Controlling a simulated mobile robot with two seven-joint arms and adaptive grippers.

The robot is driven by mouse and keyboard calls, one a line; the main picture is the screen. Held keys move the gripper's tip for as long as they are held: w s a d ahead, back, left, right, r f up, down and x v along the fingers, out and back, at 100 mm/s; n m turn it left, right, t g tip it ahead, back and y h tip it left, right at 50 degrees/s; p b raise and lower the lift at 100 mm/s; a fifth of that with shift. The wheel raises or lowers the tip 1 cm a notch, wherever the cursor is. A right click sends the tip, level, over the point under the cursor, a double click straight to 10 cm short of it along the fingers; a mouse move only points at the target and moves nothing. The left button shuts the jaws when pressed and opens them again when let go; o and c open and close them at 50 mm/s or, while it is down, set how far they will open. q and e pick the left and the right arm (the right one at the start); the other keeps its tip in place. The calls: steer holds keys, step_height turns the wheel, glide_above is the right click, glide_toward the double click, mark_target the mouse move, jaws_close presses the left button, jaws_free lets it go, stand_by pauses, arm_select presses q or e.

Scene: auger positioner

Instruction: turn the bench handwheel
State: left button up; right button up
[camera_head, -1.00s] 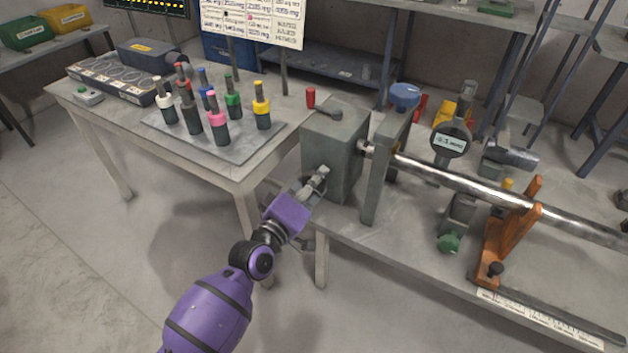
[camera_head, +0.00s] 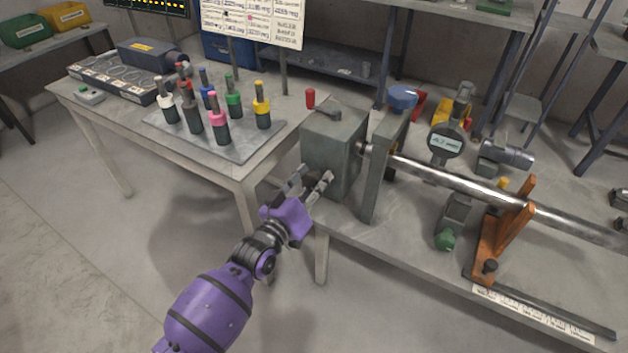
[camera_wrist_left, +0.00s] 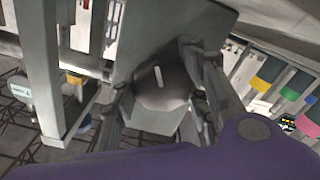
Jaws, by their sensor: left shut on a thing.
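The handwheel (camera_wrist_left: 163,85) is a round grey wheel with a short white mark, on the face of a grey gear housing (camera_wrist_left: 215,25) in the left wrist view. My left gripper (camera_wrist_left: 155,105) has its dark fingers on opposite sides of the wheel and is shut on it. In the head view, my left gripper (camera_head: 309,178) reaches the near left face of the housing (camera_head: 333,150). The wheel cannot be made out there behind the fingers. My right gripper is not in view.
A crank with a red knob (camera_head: 311,98) stands on the housing. A steel shaft (camera_head: 460,183) runs right past a dial gauge (camera_head: 444,143) to an orange support (camera_head: 500,235). A table (camera_head: 243,172) with several coloured-top tools stands left. Open floor lies in front.

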arm_select(q)
steer(key=shift+d+r, duration=0.2)
steer(key=shift+r, duration=0.2)
steer(key=o, duration=1.1)
steer(key=shift+f, duration=0.1)
steer(key=shift+a+f, duration=0.1)
steer(key=shift+f, duration=0.05)
steer(key=v, duration=1.2)
